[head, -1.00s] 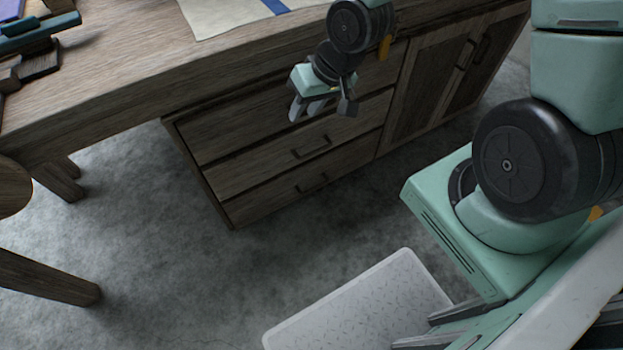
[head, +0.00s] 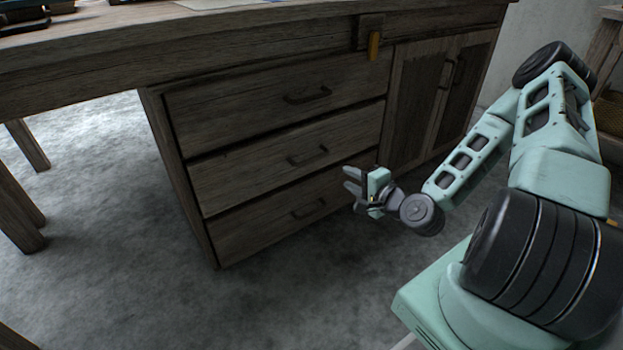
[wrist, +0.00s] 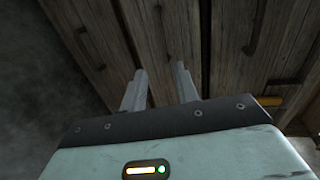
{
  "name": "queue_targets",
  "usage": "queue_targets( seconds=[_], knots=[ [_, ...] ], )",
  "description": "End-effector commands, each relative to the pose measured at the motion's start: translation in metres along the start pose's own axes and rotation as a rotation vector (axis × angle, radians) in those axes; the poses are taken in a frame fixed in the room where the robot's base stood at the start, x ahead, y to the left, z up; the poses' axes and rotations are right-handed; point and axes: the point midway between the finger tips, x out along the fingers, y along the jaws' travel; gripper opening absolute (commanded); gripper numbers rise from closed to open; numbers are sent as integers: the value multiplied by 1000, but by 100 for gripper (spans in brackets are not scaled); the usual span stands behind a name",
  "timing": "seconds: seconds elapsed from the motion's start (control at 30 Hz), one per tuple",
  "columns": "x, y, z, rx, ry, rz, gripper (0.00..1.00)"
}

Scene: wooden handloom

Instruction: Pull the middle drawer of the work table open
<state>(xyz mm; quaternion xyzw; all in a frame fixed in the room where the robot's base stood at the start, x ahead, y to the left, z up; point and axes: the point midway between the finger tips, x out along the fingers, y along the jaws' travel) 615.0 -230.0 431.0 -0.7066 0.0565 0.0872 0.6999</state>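The middle drawer (head: 242,178) of the wooden work table is shut, flush between the top drawer (head: 240,105) and the bottom drawer (head: 262,228). Its dark bar handle (head: 308,159) is fully visible in the head view. My gripper (head: 349,179) is in front of the drawer stack, right of and slightly below that handle, apart from it. In the wrist view my gripper (wrist: 162,88) has its two fingers spread with nothing between them, pointing toward the drawer fronts. The drawers look turned on their side there.
A cabinet door (head: 414,105) with a handle is right of the drawers. An orange piece (head: 374,46) hangs under the tabletop edge. Table legs (head: 22,205) stand at left. The grey floor (head: 150,300) before the drawers is clear.

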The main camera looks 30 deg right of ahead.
Motion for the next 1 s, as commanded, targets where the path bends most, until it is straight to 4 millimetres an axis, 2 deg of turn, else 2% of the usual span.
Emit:
queue_targets(
  seconds=[0.13,0.27,0.8,1.0],
  knots=[
    [7,2,-3,7,10,-13,31],
    [24,5,-3,5,10,-13,31],
    [134,3,-3,5,10,-11,31],
    [162,1,-3,5,9,-10,31]
  ],
)
